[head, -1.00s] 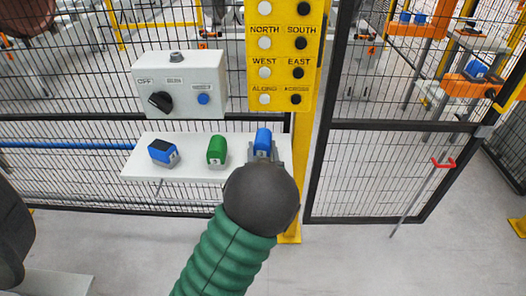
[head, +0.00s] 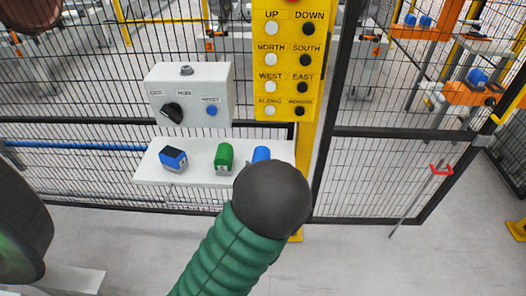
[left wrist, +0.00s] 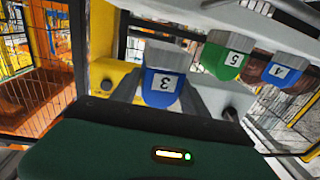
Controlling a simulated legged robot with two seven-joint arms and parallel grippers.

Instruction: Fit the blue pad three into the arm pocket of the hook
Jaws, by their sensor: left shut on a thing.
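The blue pad three (head: 261,153) shows just past the dark round end of my left arm, at the right end of the white shelf. In the left wrist view the pad (left wrist: 161,86) bears an upside-down 3 and sits between the two grey fingers of my left gripper (left wrist: 160,95), which is shut on it. In the head view my wrist hides the fingers and most of the pad. I cannot tell whether the pad touches the shelf. I cannot make out the hook or its arm pocket with certainty. My right gripper is not in view.
Behind are a grey switch box (head: 190,95), a yellow button panel (head: 286,75) and mesh fencing. Orange fixtures (head: 468,93) with blue pieces stand beyond the fence at right.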

